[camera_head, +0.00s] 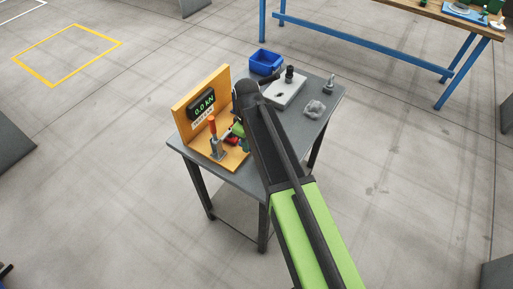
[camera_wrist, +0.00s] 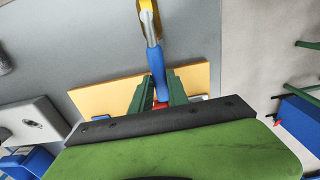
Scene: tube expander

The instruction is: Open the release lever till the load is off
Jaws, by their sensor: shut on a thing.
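On the grey table stands an orange panel (camera_head: 181,117) with a dark display (camera_head: 202,106) reading 0.0 kN in green. In front of it is an upright red-handled lever (camera_head: 212,127) on a grey metal base. My gripper (camera_head: 238,131) is low beside it, to its right, largely covered by my arm. In the wrist view, my green fingers (camera_wrist: 160,90) are closed around a blue handle (camera_wrist: 158,68) with a metal shaft and yellow end (camera_wrist: 149,16). A red piece (camera_wrist: 161,104) shows between the fingers near the palm. I cannot tell which part is the release lever.
A blue bin (camera_head: 265,62) is at the table's back, beside a light plate (camera_head: 285,91) with a dark knob. A small grey fitting (camera_head: 328,85) and a grey lump (camera_head: 314,109) are at right. A blue-legged workbench (camera_head: 370,47) stands behind.

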